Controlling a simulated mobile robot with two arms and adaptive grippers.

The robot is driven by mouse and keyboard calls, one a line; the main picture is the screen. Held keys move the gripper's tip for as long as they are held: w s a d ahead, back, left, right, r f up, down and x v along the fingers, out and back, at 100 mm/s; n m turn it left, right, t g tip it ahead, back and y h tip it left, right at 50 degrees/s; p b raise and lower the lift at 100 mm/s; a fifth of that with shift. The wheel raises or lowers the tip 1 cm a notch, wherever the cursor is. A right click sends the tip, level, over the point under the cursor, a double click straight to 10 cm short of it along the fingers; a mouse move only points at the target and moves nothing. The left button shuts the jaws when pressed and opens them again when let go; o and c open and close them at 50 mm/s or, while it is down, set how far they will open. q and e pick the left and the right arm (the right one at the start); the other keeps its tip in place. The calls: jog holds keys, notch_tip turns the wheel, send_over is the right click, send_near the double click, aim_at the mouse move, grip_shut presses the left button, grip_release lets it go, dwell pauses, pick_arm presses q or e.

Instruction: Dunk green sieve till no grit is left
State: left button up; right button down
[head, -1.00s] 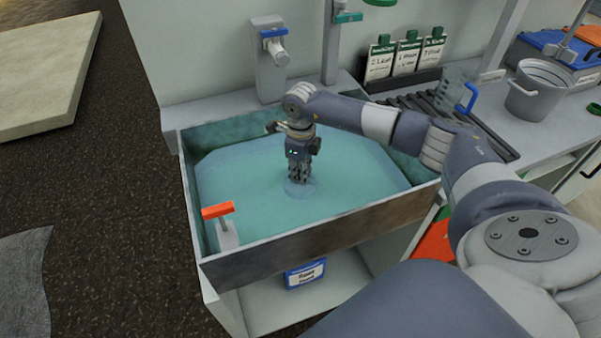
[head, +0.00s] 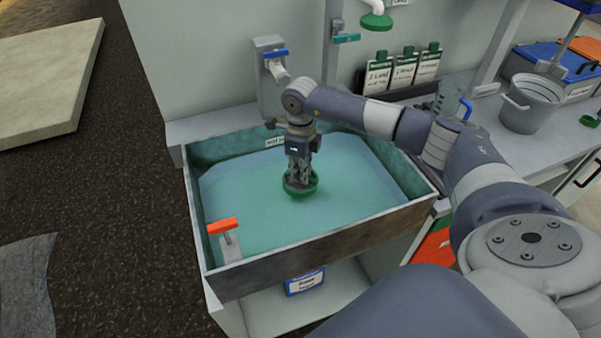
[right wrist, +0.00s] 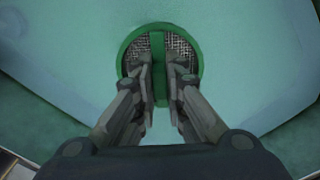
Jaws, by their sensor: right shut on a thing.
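The green sieve (head: 300,191) is a round green cup with a grey mesh floor and a green bar across it. It also shows in the right wrist view (right wrist: 158,30). My right gripper (head: 299,178) points down and is shut on the sieve's bar; its fingers show on both sides of the bar in the right wrist view (right wrist: 160,78). The sieve is at the water surface in the middle of the basin (head: 330,238), with its rim visible. I cannot tell how deep its bottom sits. The mesh looks grey, with fine grit not discernible. My left gripper is not in view.
An orange-handled valve (head: 222,226) stands at the basin's front left corner. A blue-handled tap (head: 276,62) is on the back wall.

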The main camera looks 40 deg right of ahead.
notch_tip(320, 180, up, 12)
jog(key=p, duration=0.7)
dwell(0.4)
jog(key=shift+r, duration=0.1)
dwell(0.9)
